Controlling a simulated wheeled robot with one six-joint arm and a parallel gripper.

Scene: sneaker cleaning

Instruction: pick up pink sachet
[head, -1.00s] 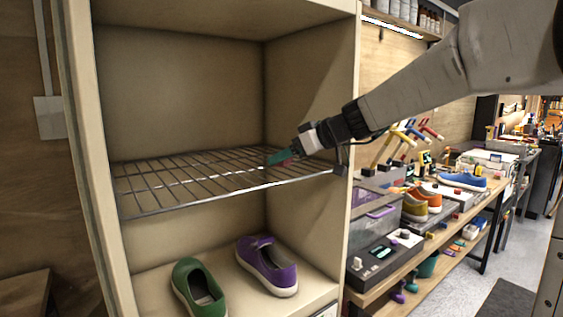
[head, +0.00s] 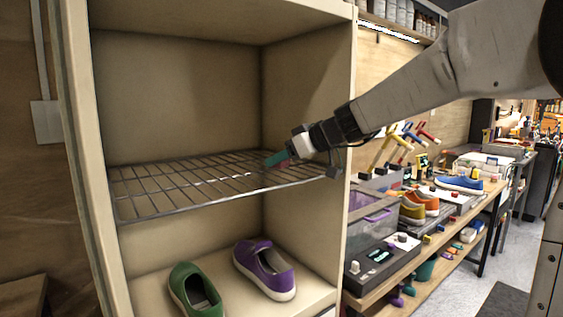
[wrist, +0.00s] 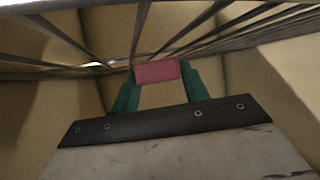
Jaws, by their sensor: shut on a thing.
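The pink sachet (wrist: 156,72) is held between the green fingertips of my gripper (wrist: 158,88) in the wrist view. In the head view my gripper (head: 277,159) is at the right part of the wire shelf (head: 150,205), inside the beige cabinet. A small pink bit of the sachet (head: 285,163) shows by the green fingers there. The shelf bars pass close above the sachet in the wrist view. I cannot tell whether the sachet touches them.
A green shoe (head: 186,281) and a purple shoe (head: 270,275) stand on the cabinet floor below. The cabinet's right wall (head: 325,110) is close to my arm. A workbench with shoes, including a blue one (head: 459,184), stands to the right.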

